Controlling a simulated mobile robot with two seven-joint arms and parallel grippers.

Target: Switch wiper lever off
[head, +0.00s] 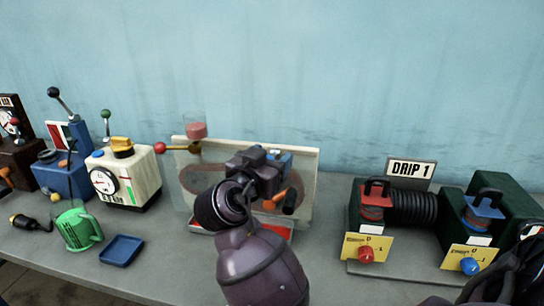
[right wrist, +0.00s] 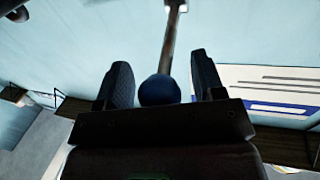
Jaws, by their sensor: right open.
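A pale upright panel (head: 303,180) with a brownish smeared window stands in the middle of the bench. My right gripper (head: 268,160) is in front of its upper middle and hides part of it. In the right wrist view, a dark blue ball knob (right wrist: 159,90) on a metal lever rod (right wrist: 171,40) sits between the two open fingers of my right gripper (right wrist: 162,80). I cannot tell whether the fingers touch the knob. I cannot tell from the head view whether this is the wiper lever.
A red-knobbed brass lever (head: 178,147) is at the panel's left. An orange part (head: 275,200) shows below my gripper. A cream dial machine (head: 128,180), green jug (head: 78,230) and blue tray (head: 122,250) are left. Dark machines with a DRIP 1 sign (head: 411,169) are right.

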